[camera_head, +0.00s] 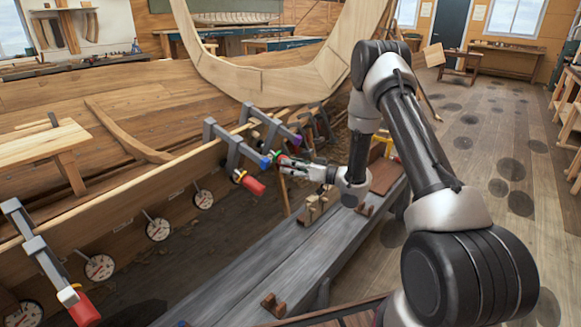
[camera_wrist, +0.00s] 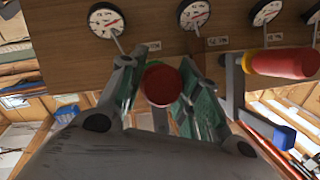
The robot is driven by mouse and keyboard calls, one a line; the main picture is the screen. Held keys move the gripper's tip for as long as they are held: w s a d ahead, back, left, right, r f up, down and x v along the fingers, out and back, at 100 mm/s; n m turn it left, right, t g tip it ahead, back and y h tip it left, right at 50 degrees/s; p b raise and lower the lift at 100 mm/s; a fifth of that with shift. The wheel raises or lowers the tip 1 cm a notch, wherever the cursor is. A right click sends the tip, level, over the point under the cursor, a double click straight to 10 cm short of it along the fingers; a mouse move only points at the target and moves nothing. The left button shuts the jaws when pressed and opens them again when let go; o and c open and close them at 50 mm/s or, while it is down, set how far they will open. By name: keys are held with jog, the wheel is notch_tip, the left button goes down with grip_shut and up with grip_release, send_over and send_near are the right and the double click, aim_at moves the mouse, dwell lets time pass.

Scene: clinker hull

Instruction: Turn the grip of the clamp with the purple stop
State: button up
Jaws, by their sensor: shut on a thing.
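The clamp with the purple stop (camera_head: 296,140) sits on the plank's upper edge, past the blue-stop clamp. Its red grip (camera_wrist: 162,86) shows end-on in the wrist view. My gripper (camera_wrist: 160,92) has its green-padded fingers on both sides of this grip, closed on it. In the head view my gripper (camera_head: 285,161) reaches in from the right and covers most of the grip. The purple stop does not show in the wrist view.
Close beside is another clamp with a blue stop (camera_head: 265,162) and red grip (camera_head: 252,184). A clamp with a white stop (camera_head: 68,296) stands at front left. Dial gauges (camera_head: 203,200) line the plank. A grey staging plank (camera_head: 270,265) runs below my arm.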

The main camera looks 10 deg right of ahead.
jog(key=shift+m, duration=0.3)
dwell(0.4)
jog(key=o, duration=1)
jog(key=shift+o, duration=0.2)
jog(key=v, duration=1.2)
jog(key=shift+w+d, duration=0.1)
